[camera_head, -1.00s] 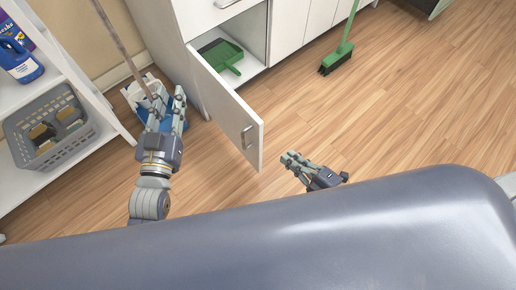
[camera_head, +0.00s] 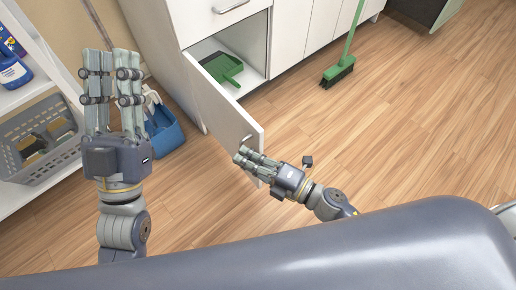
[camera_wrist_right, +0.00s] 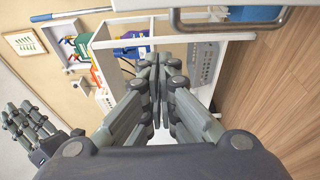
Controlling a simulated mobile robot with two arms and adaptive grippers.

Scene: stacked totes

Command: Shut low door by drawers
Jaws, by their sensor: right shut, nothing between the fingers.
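The low door (camera_head: 224,105) of the white cabinet stands open, swung out toward me, with its handle (camera_head: 247,139) near its free end. My right gripper (camera_head: 241,154) is shut and empty, close to the outer end of the door just below the handle. Whether it touches the door I cannot tell. In the right wrist view the gripper (camera_wrist_right: 158,65) points past a metal handle (camera_wrist_right: 225,22) at the top. My left gripper (camera_head: 112,55) is raised to the left of the door, apart from it, with its two fingers spread. A drawer (camera_head: 225,12) sits shut above the opening.
A green dustpan (camera_head: 222,68) lies inside the open cabinet. A green broom (camera_head: 338,70) stands on the floor to the right. A blue bucket (camera_head: 165,132) and a shelf with a grey basket (camera_head: 42,140) are at the left.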

